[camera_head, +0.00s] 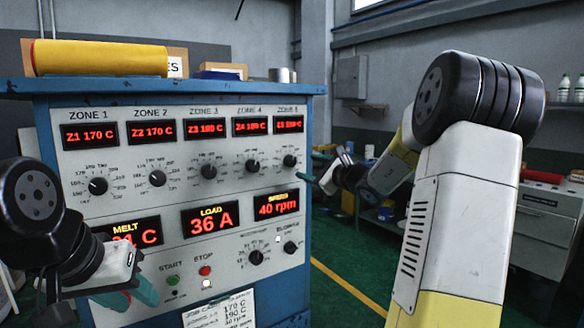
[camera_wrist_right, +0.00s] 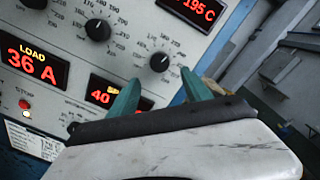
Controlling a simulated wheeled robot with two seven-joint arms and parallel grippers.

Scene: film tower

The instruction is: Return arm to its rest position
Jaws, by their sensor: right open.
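My right gripper (camera_head: 309,168) is at the right edge of the control panel (camera_head: 120,203), its arm reaching in from the right. In the right wrist view its two teal fingers (camera_wrist_right: 160,92) are apart and empty. The zone 5 knob (camera_wrist_right: 160,62) shows between and beyond the fingertips, and it also shows in the head view (camera_head: 290,161). I cannot see contact with it. My left gripper (camera_head: 130,296) is at the lower left, before the panel's lower left part, with its teal fingers apart and nothing visible between them.
The blue cabinet (camera_head: 307,112) carries a yellow roll (camera_head: 100,58) on top. The speed display (camera_head: 276,204) and blower knob (camera_head: 290,247) are near the right gripper. A grey cabinet (camera_head: 545,225) stands at the right. Floor with a yellow line (camera_head: 345,286) shows between.

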